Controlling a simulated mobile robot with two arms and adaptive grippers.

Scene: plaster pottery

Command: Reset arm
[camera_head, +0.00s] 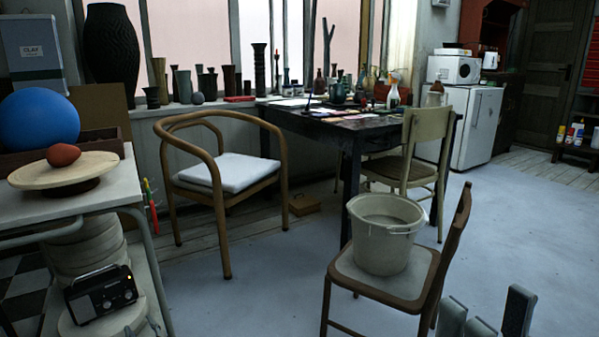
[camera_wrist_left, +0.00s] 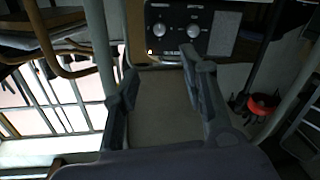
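My left gripper shows in the left wrist view (camera_wrist_left: 160,68). Its two dark fingers stand apart with nothing between them. A black radio or similar box with round knobs (camera_wrist_left: 192,25) lies beyond the fingertips at the top of that view; I see no contact. In the head view, grey gripper fingers at the bottom right edge, which look like my right gripper (camera_head: 485,308), stand apart and appear empty. They are in front of the brown chair (camera_head: 448,262). My left gripper cannot be made out in the head view.
A white bucket (camera_head: 382,245) stands on that chair. A table at the left (camera_head: 120,182) carries a blue ball (camera_head: 40,121) and a wooden disc (camera_head: 30,178) with a reddish lump. A wooden armchair (camera_head: 232,168) and a dark cluttered table (camera_head: 365,133) stand behind. Grey floor is open at right.

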